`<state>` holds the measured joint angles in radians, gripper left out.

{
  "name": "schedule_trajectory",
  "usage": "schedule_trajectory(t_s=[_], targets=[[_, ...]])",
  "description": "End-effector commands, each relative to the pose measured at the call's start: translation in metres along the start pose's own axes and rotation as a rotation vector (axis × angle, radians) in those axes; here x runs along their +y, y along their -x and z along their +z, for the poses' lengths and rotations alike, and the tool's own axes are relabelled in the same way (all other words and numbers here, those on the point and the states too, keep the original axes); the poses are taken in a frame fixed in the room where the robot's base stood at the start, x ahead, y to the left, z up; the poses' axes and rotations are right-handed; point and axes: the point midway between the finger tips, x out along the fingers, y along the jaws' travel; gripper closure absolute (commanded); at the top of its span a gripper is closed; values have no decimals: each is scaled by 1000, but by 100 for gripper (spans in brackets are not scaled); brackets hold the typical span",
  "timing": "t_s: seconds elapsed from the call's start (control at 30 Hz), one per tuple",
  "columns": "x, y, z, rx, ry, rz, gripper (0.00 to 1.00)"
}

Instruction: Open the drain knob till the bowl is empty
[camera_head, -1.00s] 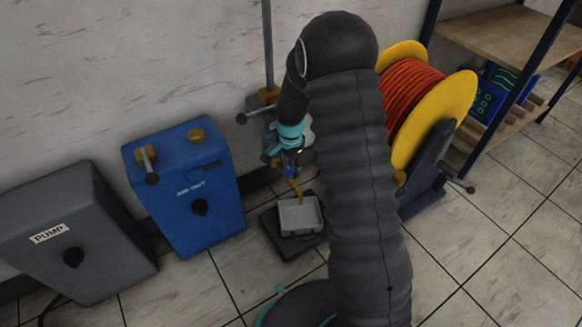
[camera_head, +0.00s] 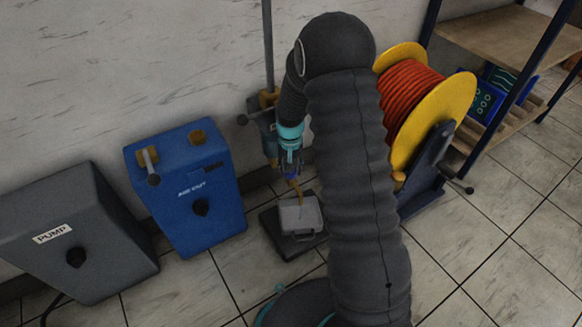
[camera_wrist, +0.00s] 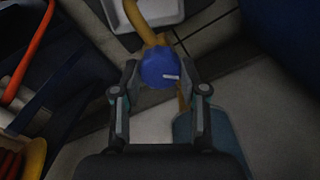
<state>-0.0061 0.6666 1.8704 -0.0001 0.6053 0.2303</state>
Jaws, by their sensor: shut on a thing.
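A round blue knob (camera_wrist: 156,66) with a white mark sits between the two fingertips of my gripper (camera_wrist: 159,76) in the wrist view. The fingers are shut on the knob from both sides. A brass-coloured spout (camera_wrist: 138,18) runs from behind the knob towards a pale tray (camera_wrist: 165,10). In the head view my gripper (camera_head: 289,168) is small, above the tray (camera_head: 293,219), with the thin curved spout (camera_head: 297,188) below it. The bowl cannot be made out, and its liquid level is not visible.
A blue box (camera_head: 188,190) and a grey pump (camera_head: 75,235) stand left along the wall. A cable reel (camera_head: 408,95) with yellow flanges stands right, near a shelf (camera_head: 503,38). The tray rests on a dark base (camera_head: 275,238). Tiled floor is clear at the lower right.

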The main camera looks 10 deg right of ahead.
Motion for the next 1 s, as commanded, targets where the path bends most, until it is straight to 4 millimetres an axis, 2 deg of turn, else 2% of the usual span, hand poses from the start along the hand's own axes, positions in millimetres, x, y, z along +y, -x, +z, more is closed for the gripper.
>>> schedule_trajectory(t_s=[0.6,1.0], targets=[[-1,1,-1,4,540,0,92],[-1,0,-1,4,712,0,92]])
